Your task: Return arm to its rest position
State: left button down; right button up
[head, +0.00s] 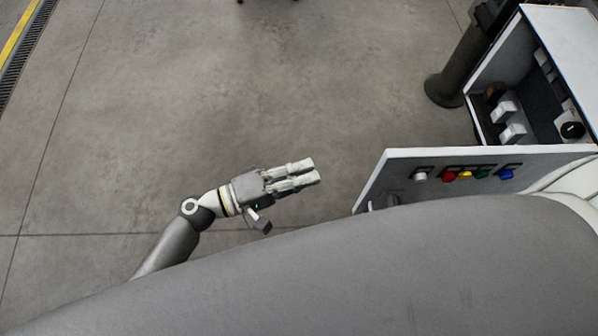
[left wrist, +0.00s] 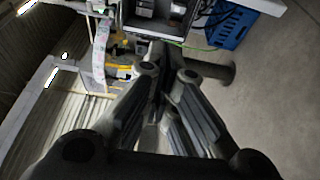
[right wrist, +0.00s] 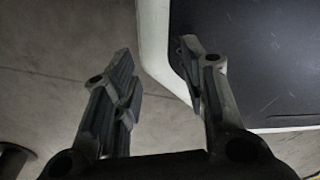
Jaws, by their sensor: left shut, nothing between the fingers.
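My left arm comes in from the lower left in the head view. My left gripper (head: 316,171) is in the air over the bare floor, its fingers pointing right and together with nothing between them. The left wrist view also shows my left gripper (left wrist: 168,72) with its fingertips close together. My right gripper does not show in the head view. In the right wrist view my right gripper (right wrist: 158,70) has its fingers wide apart and empty, with floor and the edge of a dark panel behind them.
An open machine cabinet (head: 497,75) stands at the upper right. Its panel (head: 400,160) with coloured buttons lies right of my left gripper, a short gap away. A dark post (head: 455,75) stands beside it. A blue crate (left wrist: 229,28) shows in the left wrist view. The floor (head: 230,90) is clear.

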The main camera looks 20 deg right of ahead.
pick_arm(q)
jog(key=w+a+f+n+t+y+p, duration=0.1)
jog(key=w+a+f+t+y, duration=0.15)
jog(key=f, duration=0.55)
jog(key=w+a+f+t+y, duration=0.1)
jog(key=w+a+f+y, duration=0.15)
jog(key=f, duration=0.45)
jog(key=s+a+f+y+p, duration=0.1)
jog(key=a+f+y, duration=0.2)
jog(key=a+f, duration=0.4)
jog(key=s+a+f+y, duration=0.2)
jog(key=a+f+y, duration=0.15)
jog(key=f, duration=0.45)
jog(key=s+a+f+g+y+p, duration=0.1)
jog(key=s+a+f+y, duration=0.3)
jog(key=s+a+f, duration=0.6)
jog(key=s+a+f+m+g+y, duration=0.1)
jog(key=s+a, duration=0.3)
jog(key=s, duration=0.4)
jog(key=s+a+f+m+g+y, duration=0.1)
jog(key=s+a+f+m, duration=0.2)
jog(key=s, duration=0.5)
jog(key=shift+s+a+f+g+p, duration=0.2)
jog(key=shift+a+f+g+p, duration=0.2)
jog(key=shift+f, duration=0.35)
pick_arm(e)
jog(key=r, duration=0.2)
jog(key=d+r, duration=0.1)
jog(key=shift+w+r, duration=0.3)
jog(key=shift+r, duration=0.1)
